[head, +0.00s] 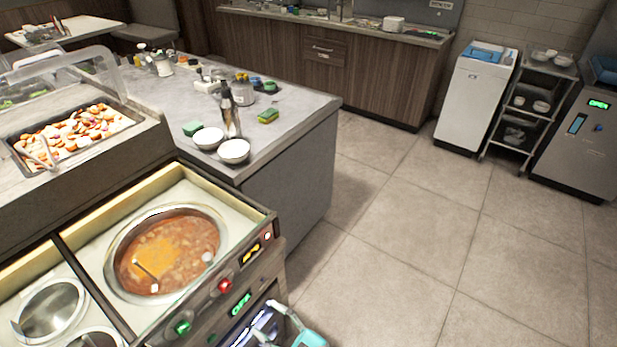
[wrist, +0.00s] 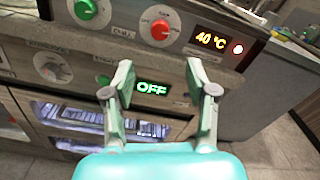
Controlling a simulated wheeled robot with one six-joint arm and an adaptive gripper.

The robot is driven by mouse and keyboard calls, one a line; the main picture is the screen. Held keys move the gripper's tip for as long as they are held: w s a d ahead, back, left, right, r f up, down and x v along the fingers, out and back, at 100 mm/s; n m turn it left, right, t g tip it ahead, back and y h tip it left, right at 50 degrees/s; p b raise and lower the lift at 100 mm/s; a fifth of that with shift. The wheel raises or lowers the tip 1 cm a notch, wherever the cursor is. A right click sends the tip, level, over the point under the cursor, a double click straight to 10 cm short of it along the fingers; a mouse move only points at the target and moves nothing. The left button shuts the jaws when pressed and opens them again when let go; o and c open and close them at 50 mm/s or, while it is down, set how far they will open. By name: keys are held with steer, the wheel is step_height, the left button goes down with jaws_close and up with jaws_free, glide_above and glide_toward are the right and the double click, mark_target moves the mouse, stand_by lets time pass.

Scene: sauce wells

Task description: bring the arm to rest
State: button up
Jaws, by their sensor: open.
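My gripper (wrist: 160,97) is open and empty in the wrist view. Its two fingers stand apart in front of the sauce well unit's front panel (wrist: 140,55), with a lit green OFF display (wrist: 152,88) seen between them. In the head view, part of my gripper (head: 290,322) shows at the bottom edge, low beside the unit's front. I cannot tell whether the fingers touch the panel.
A round well of red-brown sauce (head: 168,252) sits in the unit's top. A red knob (wrist: 160,29) and a 40 °C display (wrist: 210,40) are above the fingers. A grey counter (head: 290,110) with two white bowls stands behind. The tiled floor (head: 400,250) at right is clear.

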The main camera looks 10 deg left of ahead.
steer(key=s+d+f+n+t+h, duration=0.2)
steer(key=s+d+f+h, duration=0.15)
steer(key=d, duration=0.45)
steer(key=s+d+f+n+t+h, duration=0.2)
steer(key=s+d+h, duration=0.2)
steer(key=d, duration=0.3)
steer(key=s+d+f+n+t+h, duration=0.2)
steer(key=s+d+f+h, duration=0.15)
steer(key=d, duration=0.45)
steer(key=s+d+r+n+t+h, duration=0.2)
steer(key=s+d+r+n+h, duration=0.3)
steer(key=s+d+r+n, duration=0.5)
steer(key=s+r+n, duration=0.2)
steer(key=s+r, duration=0.1)
steer(key=s, duration=0.1)
steer(key=shift+s+d+r+n+h, duration=0.25)
steer(key=shift+s+n+h, duration=0.05)
steer(key=shift+s, duration=0.1)
